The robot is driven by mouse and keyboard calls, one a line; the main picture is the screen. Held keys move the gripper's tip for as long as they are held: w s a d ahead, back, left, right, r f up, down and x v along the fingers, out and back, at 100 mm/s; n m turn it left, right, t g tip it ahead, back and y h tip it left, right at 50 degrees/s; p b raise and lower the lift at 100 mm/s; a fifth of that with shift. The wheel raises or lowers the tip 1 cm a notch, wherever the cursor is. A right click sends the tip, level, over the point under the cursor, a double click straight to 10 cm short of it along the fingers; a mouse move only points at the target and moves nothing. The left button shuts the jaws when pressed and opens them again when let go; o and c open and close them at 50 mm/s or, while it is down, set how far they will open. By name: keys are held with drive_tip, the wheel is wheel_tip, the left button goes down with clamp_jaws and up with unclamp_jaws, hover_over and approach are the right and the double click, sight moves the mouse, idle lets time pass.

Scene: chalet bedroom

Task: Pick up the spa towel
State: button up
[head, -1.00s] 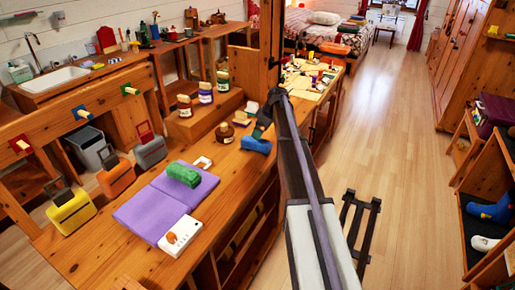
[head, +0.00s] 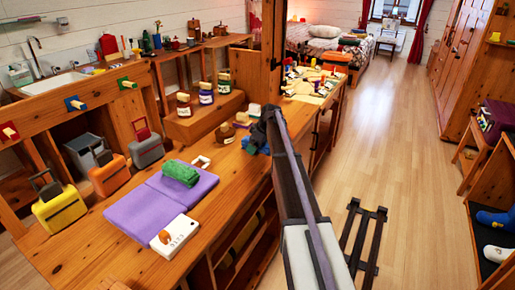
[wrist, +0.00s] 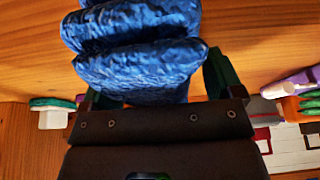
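A blue, crinkled, folded towel-like bundle (wrist: 140,60) fills the upper middle of the wrist view. It also shows in the head view (head: 249,148) on the wooden counter, partly covered by my gripper (head: 260,136). My gripper (wrist: 155,80) is open, with one dark green finger on each side of the bundle's near part. A gap shows by the right finger; contact on the left is unclear. A green rolled towel (head: 181,173) lies on a purple folded mat (head: 150,208), left of and apart from my gripper. The frames do not label which is the spa towel.
Labelled jars (head: 205,93) stand on a wooden step behind the counter (head: 235,180). A brown jar (head: 225,133) stands close left of my gripper. Small suitcases (head: 146,148) line the counter's left.

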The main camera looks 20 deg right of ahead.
drive_tip(key=c, duration=0.8)
wheel_tip(320, 180, up, 10)
drive_tip(key=p, duration=1)
drive_tip(key=shift+r, duration=0.15)
